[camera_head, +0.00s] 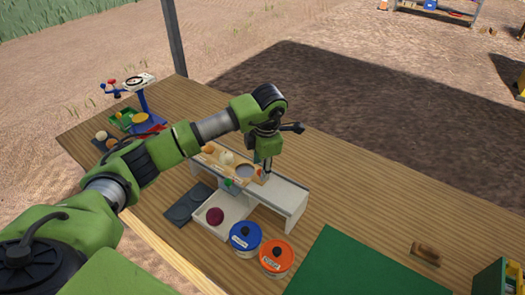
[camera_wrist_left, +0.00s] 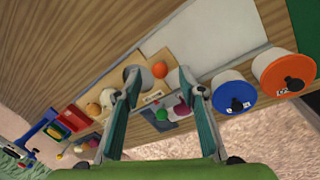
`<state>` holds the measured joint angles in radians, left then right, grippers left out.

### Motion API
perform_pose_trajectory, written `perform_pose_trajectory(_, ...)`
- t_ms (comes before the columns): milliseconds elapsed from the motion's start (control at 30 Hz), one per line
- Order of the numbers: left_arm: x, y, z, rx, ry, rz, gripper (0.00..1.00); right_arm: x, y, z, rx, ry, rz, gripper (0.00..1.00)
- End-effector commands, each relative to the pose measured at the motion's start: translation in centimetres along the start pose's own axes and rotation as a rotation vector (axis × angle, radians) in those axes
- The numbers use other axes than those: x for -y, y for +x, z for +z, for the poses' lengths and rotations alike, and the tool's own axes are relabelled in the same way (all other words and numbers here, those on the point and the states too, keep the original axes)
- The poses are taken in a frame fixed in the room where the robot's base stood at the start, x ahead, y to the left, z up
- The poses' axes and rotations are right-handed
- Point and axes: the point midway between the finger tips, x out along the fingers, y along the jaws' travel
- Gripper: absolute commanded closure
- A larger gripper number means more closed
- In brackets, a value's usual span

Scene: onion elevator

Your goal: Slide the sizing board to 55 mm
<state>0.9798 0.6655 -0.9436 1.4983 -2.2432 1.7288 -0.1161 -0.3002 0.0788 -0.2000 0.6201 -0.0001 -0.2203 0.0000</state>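The sizing board (camera_head: 234,171) is a tan wooden strip on top of a white stand, with a round grey hole (camera_head: 245,171) and onions along its left part. In the left wrist view the board (camera_wrist_left: 152,54) carries an orange-red ball knob (camera_wrist_left: 160,70) and a small white label, too small to read. My left gripper (camera_head: 266,170) points down at the board's right end. In the left wrist view its fingertips (camera_wrist_left: 158,82) are apart, with the knob and label showing between them. I cannot tell whether they touch the board. My right gripper is not in view.
The white stand (camera_head: 290,197) has bare top to the right. In front are a tray with a red onion (camera_head: 215,216), a blue-lidded tub (camera_head: 245,238) and an orange-lidded tub (camera_head: 277,257). A scale (camera_head: 139,82) stands far left. A green mat (camera_head: 350,268) lies right.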

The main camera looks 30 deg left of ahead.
Motion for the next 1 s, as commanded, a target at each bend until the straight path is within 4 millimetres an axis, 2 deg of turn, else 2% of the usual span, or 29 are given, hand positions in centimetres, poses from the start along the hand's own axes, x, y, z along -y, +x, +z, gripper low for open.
perform_pose_trajectory(200, 0.1, 2.1, 0.1, 0.000, 0.001, -0.002, 0.63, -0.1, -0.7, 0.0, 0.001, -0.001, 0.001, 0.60)
perform_pose_trajectory(533, 0.0, 2.5, 0.1, 0.002, 0.001, 0.000, 0.63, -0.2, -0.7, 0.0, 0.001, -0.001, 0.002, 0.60)
perform_pose_trajectory(567, 0.0, 2.5, 0.1, 0.002, 0.001, 0.000, 0.66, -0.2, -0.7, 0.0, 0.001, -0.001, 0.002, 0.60)
perform_pose_trajectory(700, 0.0, 2.5, 0.1, 0.002, 0.001, 0.000, 1.00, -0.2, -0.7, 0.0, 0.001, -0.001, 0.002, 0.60)
perform_pose_trajectory(1000, 0.5, 2.4, 0.4, 0.002, 0.003, -0.001, 1.00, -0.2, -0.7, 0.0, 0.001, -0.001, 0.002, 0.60)
